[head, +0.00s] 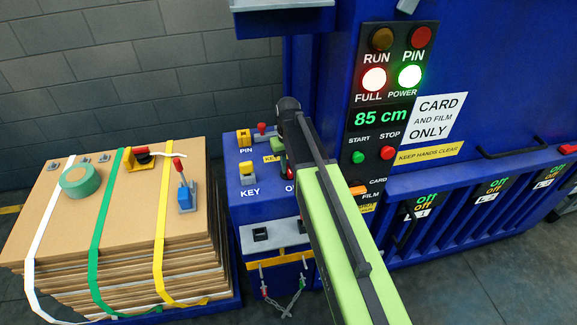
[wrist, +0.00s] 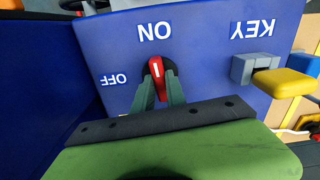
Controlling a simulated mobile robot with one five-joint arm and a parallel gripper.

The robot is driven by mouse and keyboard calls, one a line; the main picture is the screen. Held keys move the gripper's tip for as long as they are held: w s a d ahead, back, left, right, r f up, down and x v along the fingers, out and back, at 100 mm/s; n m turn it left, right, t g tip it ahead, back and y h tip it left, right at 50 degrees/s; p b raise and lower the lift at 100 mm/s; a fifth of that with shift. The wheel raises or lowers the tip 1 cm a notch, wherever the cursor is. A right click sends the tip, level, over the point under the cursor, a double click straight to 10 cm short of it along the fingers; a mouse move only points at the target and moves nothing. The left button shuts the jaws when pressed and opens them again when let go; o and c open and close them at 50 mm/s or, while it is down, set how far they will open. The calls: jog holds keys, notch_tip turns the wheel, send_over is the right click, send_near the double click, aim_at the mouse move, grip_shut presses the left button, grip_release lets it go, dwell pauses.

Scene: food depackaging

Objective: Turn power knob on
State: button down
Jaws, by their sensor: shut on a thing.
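The power knob (wrist: 157,70) is red with a white line, on the sloping blue panel (wrist: 200,52). In the wrist view its white line points up toward the upside-down ON label (wrist: 154,31); the OFF label (wrist: 115,79) is to its left. My gripper (wrist: 158,93) is shut on the knob, one grey-green finger on each side. The green POWER lamp (head: 410,76) on the upright display panel is lit.
A yellow key (wrist: 287,84) sits in a grey holder beside the knob; it also shows in the head view (head: 246,168). A yellow PIN switch (head: 244,137) stands behind it. Strapped cardboard (head: 70,222) stacks at left. The FULL lamp (head: 374,79) is lit.

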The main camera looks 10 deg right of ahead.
aim_at(288, 167)
jog(key=shift+m, duration=0.5)
dwell(0.3)
jog(key=c, duration=1.4)
grip_release()
jog(key=shift+o, duration=0.2)
jog(key=shift+r, duration=0.1)
notch_tip(288, 167, up, 12)
jog(key=p, duration=1.2)
jog(key=shift+f, duration=0.2)
